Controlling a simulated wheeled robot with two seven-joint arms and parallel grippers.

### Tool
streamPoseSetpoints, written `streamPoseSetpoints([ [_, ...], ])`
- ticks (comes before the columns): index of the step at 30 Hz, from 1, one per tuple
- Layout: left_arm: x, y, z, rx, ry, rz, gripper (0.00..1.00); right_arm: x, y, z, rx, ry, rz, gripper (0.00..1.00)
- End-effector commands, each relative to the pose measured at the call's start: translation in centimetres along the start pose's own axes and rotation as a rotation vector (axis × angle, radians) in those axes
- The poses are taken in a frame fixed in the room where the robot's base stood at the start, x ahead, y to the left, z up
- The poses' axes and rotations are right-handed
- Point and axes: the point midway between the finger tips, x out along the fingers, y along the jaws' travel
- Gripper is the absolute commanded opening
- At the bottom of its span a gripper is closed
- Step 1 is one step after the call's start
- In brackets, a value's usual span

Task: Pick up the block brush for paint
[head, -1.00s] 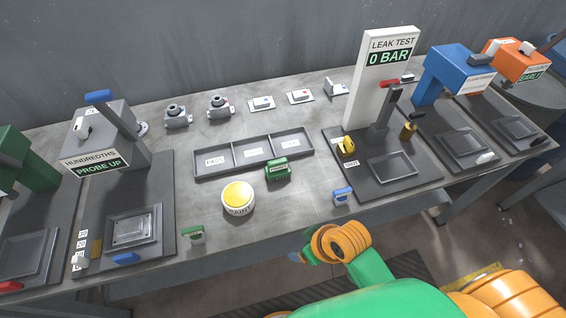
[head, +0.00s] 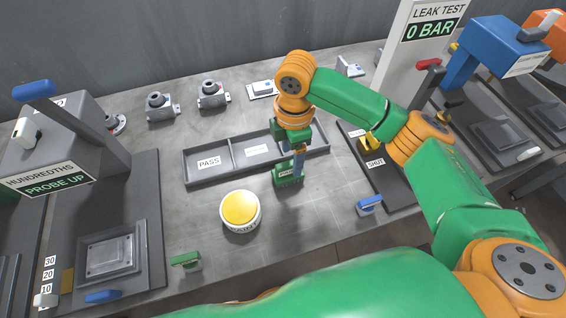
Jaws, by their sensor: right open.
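A green block (head: 288,176) with a small, hard-to-read label sits on the table in front of the three-part tray; it looks like the block brush. My right gripper (head: 297,172) points down directly over it, with a blue finger beside its right side. The gripper is open. The wrist and fingers hide part of the block, and I cannot tell whether they touch it. A round pot (head: 240,209) with a yellow top and a paint label stands to the left of the block. My left gripper is not in view.
The grey tray (head: 190,175) with a PASS label lies behind the block. A small green-handled item (head: 187,261) and a blue-handled one (head: 369,205) stand near the front edge. The leak test post (head: 395,60) and the probe station (head: 60,150) stand either side.

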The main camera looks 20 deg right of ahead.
Motion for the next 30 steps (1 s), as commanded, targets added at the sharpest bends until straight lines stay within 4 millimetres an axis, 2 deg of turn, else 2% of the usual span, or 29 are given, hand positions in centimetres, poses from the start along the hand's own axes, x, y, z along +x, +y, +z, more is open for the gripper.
streamPoseSetpoints([
  [1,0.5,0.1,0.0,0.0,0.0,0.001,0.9,0.5,0.1,0.1,-0.001,-0.003,-0.001,0.71],
  [5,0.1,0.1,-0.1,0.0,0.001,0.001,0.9,1.6,0.0,0.1,-0.001,-0.005,-0.004,0.71],
  [13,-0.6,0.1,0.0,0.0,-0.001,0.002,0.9,6.5,0.0,-0.6,-0.001,-0.004,-0.002,0.71],
  [16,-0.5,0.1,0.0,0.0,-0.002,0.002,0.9,7.2,0.0,-0.6,-0.003,-0.003,0.002,0.71],
  [21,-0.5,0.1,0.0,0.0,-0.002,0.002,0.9,7.2,0.0,-0.6,-0.003,-0.003,0.003,0.71],
  [29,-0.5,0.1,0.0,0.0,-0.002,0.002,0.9,7.2,0.0,-0.6,-0.002,-0.003,0.003,0.01],
  [30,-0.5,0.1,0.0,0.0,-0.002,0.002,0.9,7.2,0.1,-0.6,-0.002,-0.003,0.003,0.0],
])
